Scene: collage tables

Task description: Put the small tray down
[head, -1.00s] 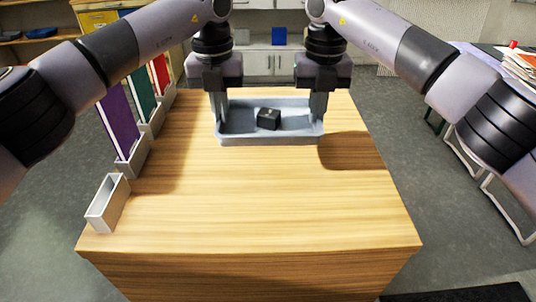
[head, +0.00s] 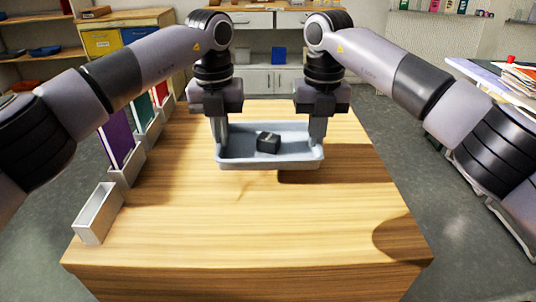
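The small tray (head: 240,164) is light grey, shallow and rectangular. It is level over the far half of the wooden table (head: 240,220). A small dark block (head: 268,143) lies inside it, near the middle. My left gripper (head: 221,138) is shut on the tray's left end wall and my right gripper (head: 317,138) on its right end wall. The fingertips are partly hidden by the walls. A shadow lies on the table at the tray's front right. I cannot tell for certain whether the tray's underside touches the table.
An empty grey holder (head: 98,212) stands at the table's left edge. Behind it, more holders carry a purple board (head: 117,137) and other coloured boards. The table's middle and front are clear. A side table with papers (head: 515,75) stands at the right.

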